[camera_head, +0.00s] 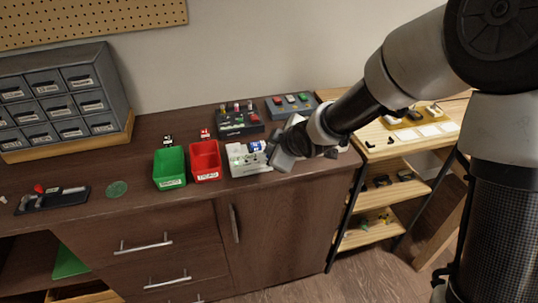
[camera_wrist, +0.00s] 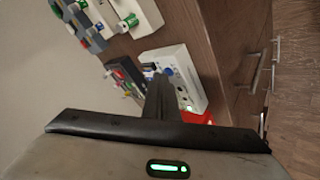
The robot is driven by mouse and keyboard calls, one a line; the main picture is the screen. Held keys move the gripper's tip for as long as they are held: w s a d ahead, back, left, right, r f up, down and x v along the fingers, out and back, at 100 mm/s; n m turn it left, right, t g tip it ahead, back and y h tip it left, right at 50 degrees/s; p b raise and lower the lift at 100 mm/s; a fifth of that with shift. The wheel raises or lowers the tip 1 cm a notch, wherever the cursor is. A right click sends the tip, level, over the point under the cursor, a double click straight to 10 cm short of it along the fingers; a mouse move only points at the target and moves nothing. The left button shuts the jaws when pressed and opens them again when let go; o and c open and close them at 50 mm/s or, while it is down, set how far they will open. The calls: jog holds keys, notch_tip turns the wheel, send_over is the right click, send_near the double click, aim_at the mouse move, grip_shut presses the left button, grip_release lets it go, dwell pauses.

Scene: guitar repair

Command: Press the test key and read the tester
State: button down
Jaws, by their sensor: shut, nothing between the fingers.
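The tester is a white box (camera_head: 247,169) on the dark workbench, right of the red bin. A blue cylinder (camera_head: 257,145) lies on its top. In the wrist view the white box (camera_wrist: 196,63) has a small green lit spot near its lower end. My gripper (camera_head: 279,160) is at the right side of the box in the head view, shut and empty. In the wrist view its dark fingers (camera_wrist: 158,88) reach over the box's edge and hide part of it. I cannot tell whether they touch it. The test key and any reading are too small to make out.
A green bin (camera_head: 170,168) and a red bin (camera_head: 205,161) stand left of the tester. A dark rack (camera_head: 238,124) and a grey tray (camera_head: 291,106) with coloured parts stand behind. Grey drawers (camera_head: 60,100) are far left. The front bench edge is clear.

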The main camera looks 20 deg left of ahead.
jog(key=shift+r+p, duration=0.65)
jog(key=shift+r, duration=0.15)
jog(key=shift+r+p, duration=2.15)
jog(key=shift+r, duration=0.35)
